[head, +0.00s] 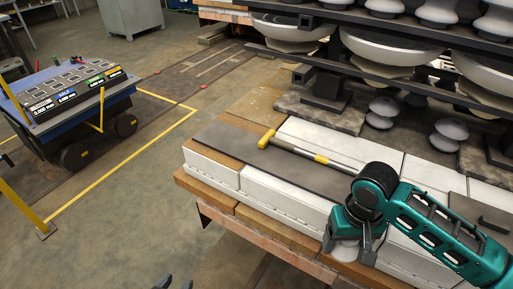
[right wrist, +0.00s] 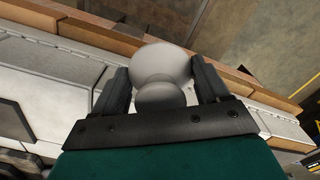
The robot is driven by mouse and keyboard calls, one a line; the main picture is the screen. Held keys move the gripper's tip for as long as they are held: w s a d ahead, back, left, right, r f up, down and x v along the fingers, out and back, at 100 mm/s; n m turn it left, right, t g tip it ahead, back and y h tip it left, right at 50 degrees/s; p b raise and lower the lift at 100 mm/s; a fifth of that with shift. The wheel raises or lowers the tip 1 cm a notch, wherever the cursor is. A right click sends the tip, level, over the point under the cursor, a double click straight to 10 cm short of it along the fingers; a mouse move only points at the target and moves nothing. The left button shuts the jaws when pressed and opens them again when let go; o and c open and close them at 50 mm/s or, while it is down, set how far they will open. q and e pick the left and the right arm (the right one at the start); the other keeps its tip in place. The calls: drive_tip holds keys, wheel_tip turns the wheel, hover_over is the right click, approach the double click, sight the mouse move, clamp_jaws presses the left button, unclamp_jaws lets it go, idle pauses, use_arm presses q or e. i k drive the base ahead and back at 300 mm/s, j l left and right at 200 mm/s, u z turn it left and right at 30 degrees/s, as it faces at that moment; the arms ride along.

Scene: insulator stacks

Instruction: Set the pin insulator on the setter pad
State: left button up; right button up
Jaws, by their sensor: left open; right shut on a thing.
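My right gripper (head: 350,236) is shut on a white pin insulator (right wrist: 160,65). The wide white end and a smaller rounded part show between the two fingers (right wrist: 160,88) in the right wrist view. In the head view a pale part of the insulator (head: 345,253) shows below the gripper, over the front edge of the white blocks. My left gripper (head: 172,283) barely enters at the bottom edge, open and empty. A dark flat slab (head: 235,140) lies along the white blocks. I cannot tell which dark surface is the setter pad.
A yellow-handled tool (head: 295,148) lies on the dark slab, close to my right arm. Two small insulators (head: 382,113) (head: 449,135) stand behind. Dark rails and large insulators (head: 390,45) fill the back. A blue cart (head: 70,90) stands left on open floor.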

sight(222, 135)
drive_tip(key=i+j, duration=0.2)
drive_tip(key=j, duration=0.15)
drive_tip(key=i+j, duration=0.2)
drive_tip(key=j, duration=0.2)
drive_tip(key=i+j, duration=0.2)
drive_tip(key=j, duration=0.15)
drive_tip(key=i+j, duration=0.15)
drive_tip(key=j, duration=0.25)
